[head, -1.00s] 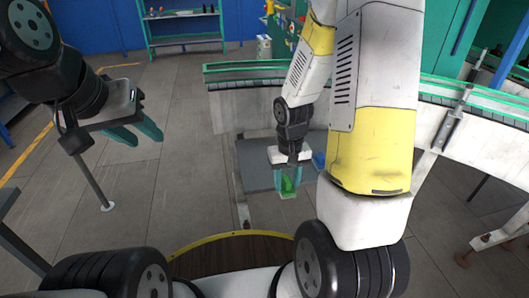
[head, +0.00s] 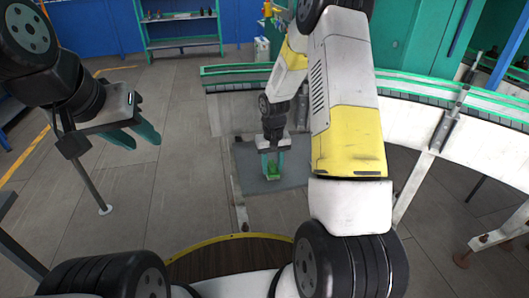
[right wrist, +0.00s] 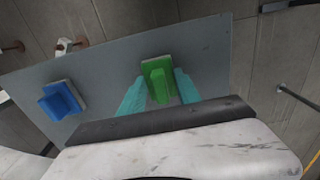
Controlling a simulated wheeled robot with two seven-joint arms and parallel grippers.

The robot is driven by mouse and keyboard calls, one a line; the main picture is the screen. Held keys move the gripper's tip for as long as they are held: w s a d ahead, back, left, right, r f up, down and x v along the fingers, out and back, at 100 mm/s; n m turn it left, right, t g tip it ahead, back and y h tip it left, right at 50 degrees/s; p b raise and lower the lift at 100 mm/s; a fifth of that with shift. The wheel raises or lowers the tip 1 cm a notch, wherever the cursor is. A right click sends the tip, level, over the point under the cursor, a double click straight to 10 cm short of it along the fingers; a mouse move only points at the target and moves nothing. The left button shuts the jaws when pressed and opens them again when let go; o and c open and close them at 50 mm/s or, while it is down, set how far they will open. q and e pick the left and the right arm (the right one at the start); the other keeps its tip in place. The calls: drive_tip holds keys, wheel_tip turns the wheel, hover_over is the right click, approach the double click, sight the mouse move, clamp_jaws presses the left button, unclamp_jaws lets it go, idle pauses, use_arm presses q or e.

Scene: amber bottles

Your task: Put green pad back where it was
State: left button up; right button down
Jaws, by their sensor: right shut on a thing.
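The green pad (right wrist: 156,68) is a flat green block with a raised grip, seen in the right wrist view over the grey tabletop (right wrist: 110,70). My right gripper (right wrist: 160,90) has its teal fingers on either side of the pad's grip, shut on it. In the head view the right gripper (head: 272,163) holds the green pad (head: 271,178) over the grey tabletop (head: 243,165). I cannot tell whether the pad touches the surface. My left gripper (head: 136,136) is empty and open at the left, away from the table.
A blue pad (right wrist: 62,100) lies on the left of the tabletop in the right wrist view; my arm hides it in the head view. A curved conveyor (head: 440,105) stands behind and to the right. The tabletop between the pads is clear.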

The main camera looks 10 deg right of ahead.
sight(273, 163)
drive_tip(key=shift+f, duration=0.15)
drive_tip(key=c, duration=0.9)
unclamp_jaws()
drive_tip(key=shift+o, duration=0.2)
drive_tip(key=s+r+t, duration=0.1)
drive_tip(key=s+r, duration=0.3)
drive_tip(key=r, duration=0.9)
drive_tip(key=s+r+t, duration=0.2)
drive_tip(key=s+r, duration=0.3)
drive_tip(key=r, duration=0.8)
drive_tip(key=s+a+r+t+y, duration=0.1)
drive_tip(key=s+r, duration=0.2)
drive_tip(key=s, duration=0.4)
drive_tip(key=s+a+r+t+y, duration=0.1)
drive_tip(key=s+r, duration=0.3)
drive_tip(key=s, duration=0.4)
drive_tip(key=shift+t, duration=0.6)
drive_tip(key=shift+a, duration=0.1)
